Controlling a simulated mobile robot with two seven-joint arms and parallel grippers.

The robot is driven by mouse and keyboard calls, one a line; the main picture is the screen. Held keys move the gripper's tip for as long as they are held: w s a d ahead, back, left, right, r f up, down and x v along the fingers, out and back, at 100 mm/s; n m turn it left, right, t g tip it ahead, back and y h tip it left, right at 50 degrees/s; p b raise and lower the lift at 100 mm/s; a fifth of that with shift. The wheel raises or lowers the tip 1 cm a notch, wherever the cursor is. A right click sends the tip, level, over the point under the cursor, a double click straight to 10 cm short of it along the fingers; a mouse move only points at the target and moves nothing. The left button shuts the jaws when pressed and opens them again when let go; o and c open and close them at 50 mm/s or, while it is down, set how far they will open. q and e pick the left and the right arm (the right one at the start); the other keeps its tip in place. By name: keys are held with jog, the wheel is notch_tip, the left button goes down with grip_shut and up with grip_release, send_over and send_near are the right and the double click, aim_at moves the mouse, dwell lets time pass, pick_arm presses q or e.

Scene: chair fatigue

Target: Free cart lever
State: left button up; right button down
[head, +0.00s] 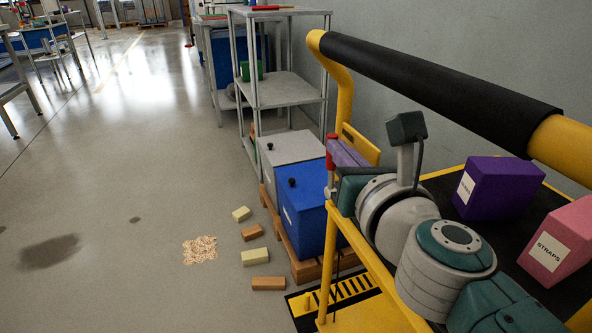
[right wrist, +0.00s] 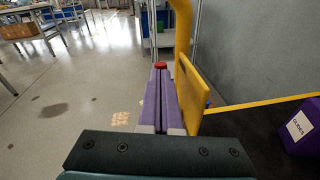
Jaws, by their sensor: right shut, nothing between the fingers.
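The yellow-framed cart (head: 347,90) stands at the right, with a black padded push bar (head: 435,75). A red-topped lever (head: 331,150) stands upright at the cart's near left corner. Its red top also shows in the right wrist view (right wrist: 160,65), just beyond my fingertips. My right gripper (head: 343,153) has purple fingers, which lie together with nothing between them in the right wrist view (right wrist: 160,90). They are beside the lever; I cannot tell whether they touch it. My left gripper is not in view.
A yellow plate (right wrist: 188,95) stands close right of my fingers. A purple box (head: 497,190) and pink STRAPS box (head: 560,243) sit on the cart's black deck. Blue (head: 308,205) and grey bins (head: 285,150) stand on a pallet. Several blocks and shavings (head: 200,250) lie on otherwise open floor.

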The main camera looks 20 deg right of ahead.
dwell(0.4)
jog(key=s, duration=0.7)
jog(key=shift+s+a+r, duration=0.2)
jog(key=shift+a+r, duration=0.2)
